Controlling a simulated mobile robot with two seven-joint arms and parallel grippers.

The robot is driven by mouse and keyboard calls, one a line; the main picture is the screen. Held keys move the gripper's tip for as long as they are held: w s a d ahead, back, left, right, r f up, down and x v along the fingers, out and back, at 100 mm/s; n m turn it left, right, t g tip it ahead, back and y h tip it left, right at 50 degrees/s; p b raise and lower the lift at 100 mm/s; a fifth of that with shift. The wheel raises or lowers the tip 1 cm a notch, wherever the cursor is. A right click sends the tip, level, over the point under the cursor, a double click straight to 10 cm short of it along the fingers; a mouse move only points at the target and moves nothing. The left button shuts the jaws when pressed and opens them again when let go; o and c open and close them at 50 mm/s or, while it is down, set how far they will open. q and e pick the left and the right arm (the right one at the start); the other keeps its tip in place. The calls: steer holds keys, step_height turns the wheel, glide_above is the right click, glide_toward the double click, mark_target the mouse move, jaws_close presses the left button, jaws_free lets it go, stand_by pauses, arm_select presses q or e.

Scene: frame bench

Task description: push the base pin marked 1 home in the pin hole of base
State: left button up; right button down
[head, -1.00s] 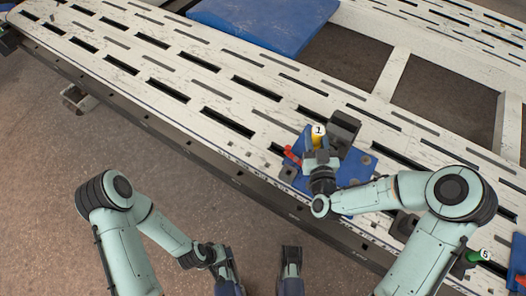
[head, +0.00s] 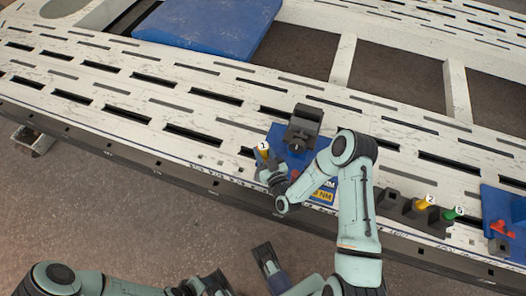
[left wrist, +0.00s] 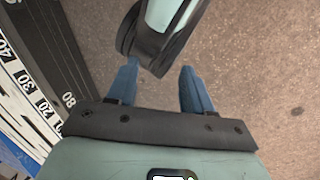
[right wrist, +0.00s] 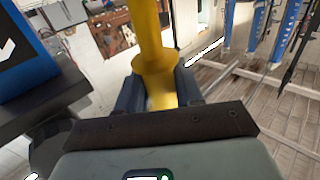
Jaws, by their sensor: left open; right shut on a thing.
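The base pin marked 1 (head: 263,152) is yellow with a white numbered top. My right gripper (head: 267,166) is shut on it near the left edge of the blue base (head: 322,188), which carries a dark block (head: 304,127). The right wrist view shows the yellow pin (right wrist: 152,45) between the fingers (right wrist: 160,92), its flange just above them. The pin hole is hidden, and I cannot tell whether the pin is in it. My left gripper (left wrist: 158,82) is open and empty over the floor, away from the base.
A yellow pin marked 2 (head: 425,202) and a green pin marked 5 (head: 450,214) stand in dark holders right of my right arm. Another blue fixture (head: 505,205) with a red part is at the far right. A blue pad (head: 210,28) lies at the back of the slotted bench.

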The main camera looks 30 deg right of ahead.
arm_select(q)
steer(key=shift+w+f, duration=0.1)
steer(key=shift+f, duration=0.05)
arm_select(e)
steer(key=shift+f+b, duration=0.5)
steer(key=shift+f, duration=0.15)
step_height(320, 180, down, 3)
steer(key=shift+f+b, duration=0.2)
steer(key=shift+b, duration=1.05)
steer(key=shift+f+b, duration=0.3)
steer(key=shift+f, duration=0.2)
arm_select(q)
steer(key=w+a+f+t+y, duration=0.1)
steer(key=w+a+f+t, duration=0.1)
steer(key=w, duration=0.4)
step_height(320, 180, down, 2)
steer(key=shift+a+f+n, duration=0.2)
steer(key=shift+a+n, duration=0.1)
steer(key=shift+a, duration=0.35)
steer(key=shift+w+r, duration=0.1)
steer(key=shift+r, duration=0.05)
step_height(320, 180, down, 6)
steer(key=b, duration=0.5)
steer(key=shift+w, duration=0.2)
arm_select(e)
step_height(320, 180, down, 8)
stand_by(0.6)
steer(key=c, duration=0.7)
jaws_free()
steer(key=shift+o, duration=0.2)
